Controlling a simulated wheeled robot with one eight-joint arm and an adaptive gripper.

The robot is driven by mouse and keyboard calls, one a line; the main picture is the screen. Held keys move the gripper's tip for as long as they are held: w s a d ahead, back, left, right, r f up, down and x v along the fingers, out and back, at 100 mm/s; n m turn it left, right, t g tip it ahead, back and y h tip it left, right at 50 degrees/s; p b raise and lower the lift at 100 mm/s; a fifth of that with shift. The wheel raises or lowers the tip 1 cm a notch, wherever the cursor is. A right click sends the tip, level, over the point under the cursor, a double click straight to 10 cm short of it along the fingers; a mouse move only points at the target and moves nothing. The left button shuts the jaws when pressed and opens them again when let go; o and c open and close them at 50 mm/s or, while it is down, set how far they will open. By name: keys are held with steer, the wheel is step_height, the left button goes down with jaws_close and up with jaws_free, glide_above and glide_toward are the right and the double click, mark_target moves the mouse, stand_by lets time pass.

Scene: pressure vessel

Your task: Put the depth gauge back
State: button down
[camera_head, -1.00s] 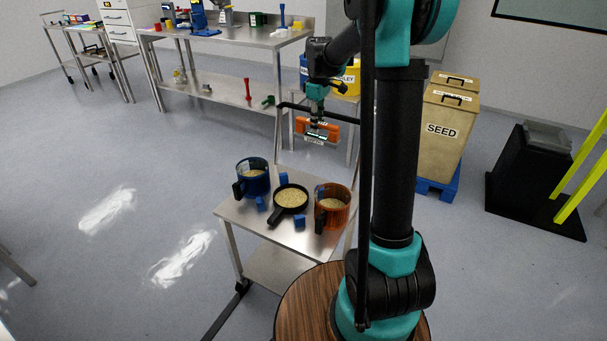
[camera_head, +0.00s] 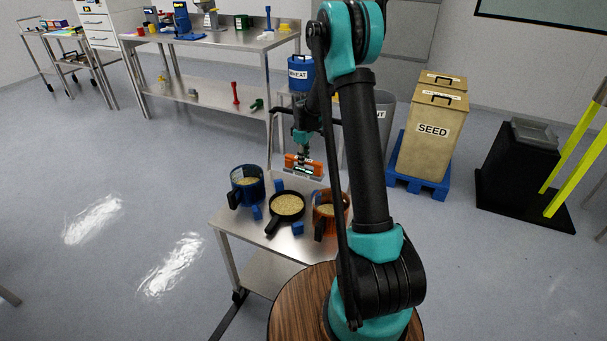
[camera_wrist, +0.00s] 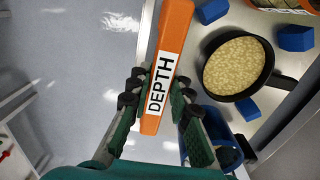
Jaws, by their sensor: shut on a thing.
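The depth gauge (camera_wrist: 172,48) is an orange bar with a white label reading DEPTH. In the wrist view my gripper (camera_wrist: 158,98) is shut on it, with one finger on each side near its lower end. In the head view the orange gauge (camera_head: 304,167) hangs below my gripper (camera_head: 303,155), above the back edge of the small steel table (camera_head: 228,217).
On the small table are a blue jug (camera_head: 246,186), a black pan (camera_head: 286,205) of grain, an orange jug (camera_head: 328,216) and several blue blocks. Behind stands a steel bench (camera_head: 225,40). SEED bins (camera_head: 431,135) stand on a blue pallet at right. Floor at left is clear.

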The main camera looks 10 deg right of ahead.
mark_target(304, 171)
steer(key=shift+f, duration=3.15)
steer(key=shift+f, duration=0.1)
steer(key=c, duration=1.4)
jaws_free()
